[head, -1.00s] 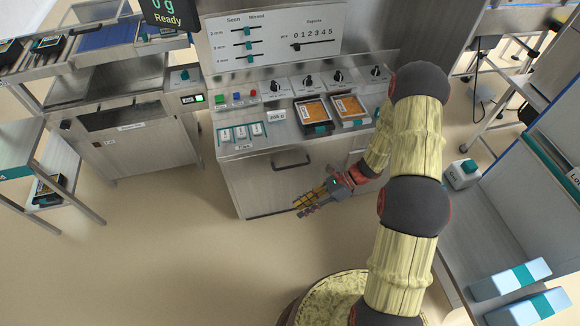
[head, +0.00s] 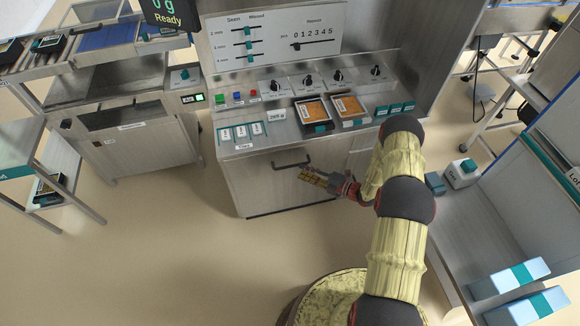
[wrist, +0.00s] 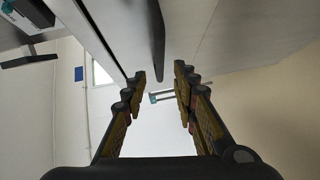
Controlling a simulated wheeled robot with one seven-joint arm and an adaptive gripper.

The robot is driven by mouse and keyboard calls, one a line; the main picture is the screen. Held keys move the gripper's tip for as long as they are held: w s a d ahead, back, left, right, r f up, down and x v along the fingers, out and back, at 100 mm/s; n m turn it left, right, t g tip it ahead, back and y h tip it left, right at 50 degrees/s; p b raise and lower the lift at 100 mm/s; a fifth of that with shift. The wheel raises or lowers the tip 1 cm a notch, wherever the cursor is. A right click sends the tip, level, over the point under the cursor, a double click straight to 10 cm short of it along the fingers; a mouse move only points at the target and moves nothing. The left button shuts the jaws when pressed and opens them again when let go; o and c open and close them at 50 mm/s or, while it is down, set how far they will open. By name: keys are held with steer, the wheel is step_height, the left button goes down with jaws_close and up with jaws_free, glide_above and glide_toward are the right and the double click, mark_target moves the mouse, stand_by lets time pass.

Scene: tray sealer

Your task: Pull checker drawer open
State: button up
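The checker drawer (head: 262,190) is the steel front under the checker's counter, and it looks flush with the cabinet. Its dark bar handle (head: 291,163) sits near the top of that front. My gripper (head: 308,176) is just below and right of the handle in the head view, pointing left. In the wrist view my gripper (wrist: 160,85) is open, with the fingers apart and nothing between the tips. The dark handle (wrist: 158,45) shows there at the top, lined up with the gap between the fingers. I cannot tell whether it touches them.
Two trays with orange contents (head: 312,110) stand on the counter above the drawer, with knobs and buttons behind. A bench with blue boxes (head: 510,278) stands at the right. The floor (head: 170,250) in front of the drawer is clear.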

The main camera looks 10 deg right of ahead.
mark_target(290, 166)
steer(key=b+x, duration=0.1)
steer(key=x, duration=0.7)
steer(key=shift+s+b, duration=0.1)
steer(key=shift+b, duration=0.25)
steer(key=shift+c, duration=1)
jaws_close()
